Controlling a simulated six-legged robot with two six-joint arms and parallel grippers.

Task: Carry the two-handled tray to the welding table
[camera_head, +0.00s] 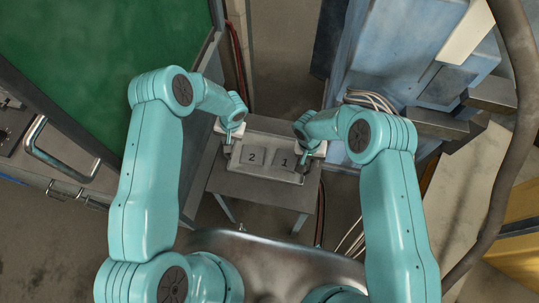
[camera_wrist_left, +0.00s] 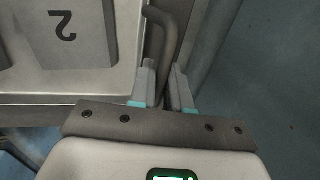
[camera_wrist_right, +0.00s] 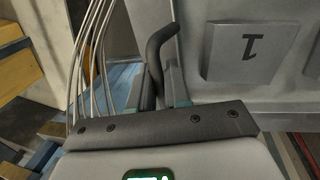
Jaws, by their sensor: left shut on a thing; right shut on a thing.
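The grey two-handled tray (camera_head: 265,173) is in the middle of the head view, carrying a block marked 2 (camera_head: 251,157) and a block marked 1 (camera_head: 283,160). My left gripper (camera_head: 229,145) is shut on the tray's left handle, a dark bent bar that shows between the fingers in the left wrist view (camera_wrist_left: 166,45). My right gripper (camera_head: 301,163) is shut on the right handle, which shows in the right wrist view (camera_wrist_right: 158,45). The tray looks about level over a small grey stand (camera_head: 235,187). I cannot tell whether it touches the stand.
A large green panel (camera_head: 100,50) fills the upper left, with a metal handle (camera_head: 60,165) below it. A blue machine (camera_head: 395,55) with white cables stands at the upper right. A thick brown pipe (camera_head: 515,120) curves down the right side. A strip of floor (camera_head: 280,60) shows behind the tray.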

